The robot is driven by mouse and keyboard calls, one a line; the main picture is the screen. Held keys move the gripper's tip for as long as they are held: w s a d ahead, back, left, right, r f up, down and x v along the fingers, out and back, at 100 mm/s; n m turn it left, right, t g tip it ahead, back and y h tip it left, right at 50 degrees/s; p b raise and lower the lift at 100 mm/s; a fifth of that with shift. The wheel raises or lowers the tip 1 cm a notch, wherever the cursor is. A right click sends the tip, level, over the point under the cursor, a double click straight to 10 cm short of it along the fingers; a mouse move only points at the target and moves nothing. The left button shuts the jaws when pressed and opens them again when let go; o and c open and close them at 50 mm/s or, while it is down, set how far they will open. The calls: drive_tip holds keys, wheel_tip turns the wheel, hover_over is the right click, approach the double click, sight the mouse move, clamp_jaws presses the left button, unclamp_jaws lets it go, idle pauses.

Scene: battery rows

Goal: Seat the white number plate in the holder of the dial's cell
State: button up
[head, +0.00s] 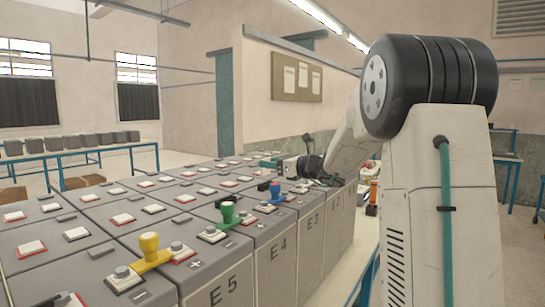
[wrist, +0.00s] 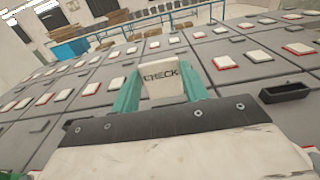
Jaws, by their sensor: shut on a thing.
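My gripper (wrist: 158,92) has teal fingers and is shut on a white plate (wrist: 163,82) lettered CHECK. The plate stands upright between the fingers, above the grey cell tops; whether it touches anything below is hidden. A black open holder (wrist: 286,92) sits on a cell top to the right of my gripper in the wrist view and looks empty. I cannot make out a dial in either view.
Grey battery cells (head: 215,285) with white and red-rimmed terminals stand in close rows. Yellow (head: 150,250), green (head: 228,214) and blue (head: 275,191) upright pieces rise from the near row. A blue-framed bench (head: 75,153) stands behind at left.

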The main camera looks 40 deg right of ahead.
drive_tip(key=shift+f, duration=0.75)
drive_tip(key=shift+f, duration=1.6)
idle(0.6)
drive_tip(key=o, duration=1.1)
drive_tip(key=shift+s, duration=0.15)
drive_tip(key=v, duration=0.7)
drive_tip(key=shift+s+d, duration=0.15)
drive_tip(key=shift+s, duration=0.1)
